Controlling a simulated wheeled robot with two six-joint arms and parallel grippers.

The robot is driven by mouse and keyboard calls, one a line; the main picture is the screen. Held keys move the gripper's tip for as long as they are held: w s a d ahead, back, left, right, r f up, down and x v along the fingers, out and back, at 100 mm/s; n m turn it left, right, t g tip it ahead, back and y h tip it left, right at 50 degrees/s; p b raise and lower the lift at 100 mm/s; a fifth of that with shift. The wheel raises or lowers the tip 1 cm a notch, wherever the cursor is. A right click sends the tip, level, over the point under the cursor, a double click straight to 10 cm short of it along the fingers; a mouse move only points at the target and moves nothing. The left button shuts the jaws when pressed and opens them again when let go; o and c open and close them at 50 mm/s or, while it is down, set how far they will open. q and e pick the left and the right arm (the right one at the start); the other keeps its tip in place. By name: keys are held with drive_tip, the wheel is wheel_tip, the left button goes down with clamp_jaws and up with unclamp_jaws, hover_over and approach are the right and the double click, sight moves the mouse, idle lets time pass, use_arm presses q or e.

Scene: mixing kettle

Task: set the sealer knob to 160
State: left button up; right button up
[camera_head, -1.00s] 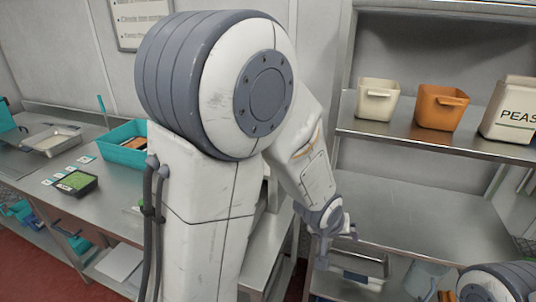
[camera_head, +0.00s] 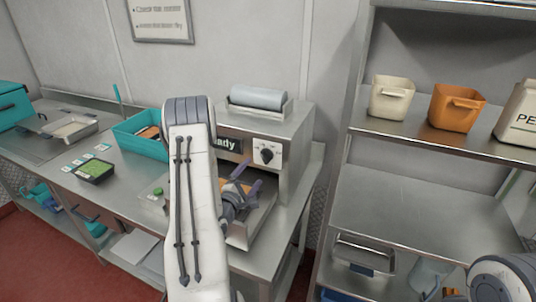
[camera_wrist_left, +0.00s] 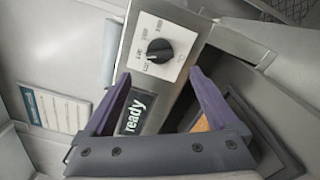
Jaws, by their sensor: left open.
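The sealer (camera_head: 275,122) is a steel box on the counter with a grey roll on top and a "ready" display (camera_head: 228,144). Its black knob (camera_head: 267,154) sits on a white dial plate on the front. The knob also shows in the left wrist view (camera_wrist_left: 159,50), just beyond the fingertips. The dial markings are too small to read, so its setting is unclear. My left gripper (camera_head: 249,178) is open and empty, below and in front of the knob, apart from it. Its purple fingers (camera_wrist_left: 161,76) are spread wide in the wrist view. My right gripper is out of view.
A teal bin (camera_head: 138,145), a tray of green contents (camera_head: 94,171) and a metal pan (camera_head: 70,131) stand on the counter at left. A steel shelf rack (camera_head: 410,215) with a cream bin (camera_head: 391,97) and an orange bin (camera_head: 455,107) stands at right.

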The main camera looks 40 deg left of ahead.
sight(263, 159)
use_arm(q)
drive_tip(key=x, duration=0.7)
drive_tip(key=shift+w, duration=0.2)
drive_tip(key=shift+x, duration=0.8)
drive_tip(key=shift+a, duration=0.1)
drive_tip(key=c, duration=1.3)
drive_tip(key=m+b, duration=0.3)
drive_tip(key=m, duration=0.2)
drive_tip(key=m+b, duration=0.4)
drive_tip(key=shift+f+m, duration=0.2)
drive_tip(key=shift+m, duration=0.2)
drive_tip(key=o, duration=1.4)
drive_tip(key=shift+r+p, duration=0.3)
drive_tip(key=shift+p, duration=0.05)
